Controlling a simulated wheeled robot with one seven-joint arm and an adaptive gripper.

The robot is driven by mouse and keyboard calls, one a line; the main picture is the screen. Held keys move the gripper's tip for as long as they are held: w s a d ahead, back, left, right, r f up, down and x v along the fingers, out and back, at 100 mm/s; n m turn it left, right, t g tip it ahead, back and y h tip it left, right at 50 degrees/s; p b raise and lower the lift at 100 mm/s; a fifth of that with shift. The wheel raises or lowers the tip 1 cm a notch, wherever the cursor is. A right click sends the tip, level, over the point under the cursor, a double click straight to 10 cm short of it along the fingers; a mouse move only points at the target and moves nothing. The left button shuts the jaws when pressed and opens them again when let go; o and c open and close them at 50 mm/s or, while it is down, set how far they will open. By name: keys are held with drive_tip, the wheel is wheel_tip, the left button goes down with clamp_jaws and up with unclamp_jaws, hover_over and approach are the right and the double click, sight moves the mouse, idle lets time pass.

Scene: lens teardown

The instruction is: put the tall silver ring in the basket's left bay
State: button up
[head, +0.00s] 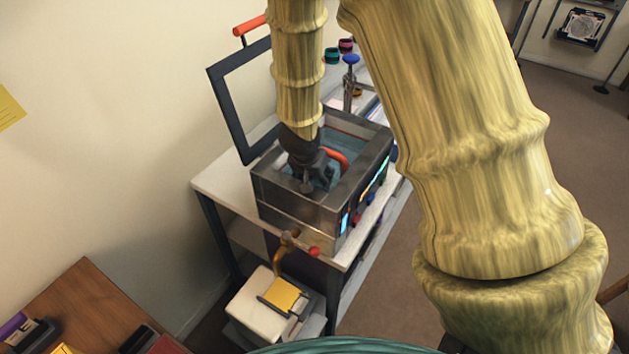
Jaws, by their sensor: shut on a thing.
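My gripper (306,183) is dark and points down into the open top of a metal tank (296,215). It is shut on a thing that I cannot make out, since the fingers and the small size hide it. I cannot pick out the tall silver ring for certain. A red curved handle (338,157), which looks like the basket's, shows just right of my gripper inside the tank. The basket's bays are mostly hidden behind my gripper and arm. Bluish liquid or lining (350,140) shows inside the tank.
The tank stands on a white table (222,184). A dark raised frame with a red grip (250,26) stands behind it, to the left. Lit controls (345,222) are on its front. A blue-topped post (350,75) and small coloured rings (345,45) are behind. A stand with a yellow pad (282,295) is in front.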

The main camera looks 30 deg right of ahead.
drive_tip(key=shift+a+r, duration=0.1)
drive_tip(key=shift+r, duration=0.05)
drive_tip(key=shift+s+f, duration=0.15)
drive_tip(key=shift+f, duration=0.2)
drive_tip(key=shift+f, duration=0.1)
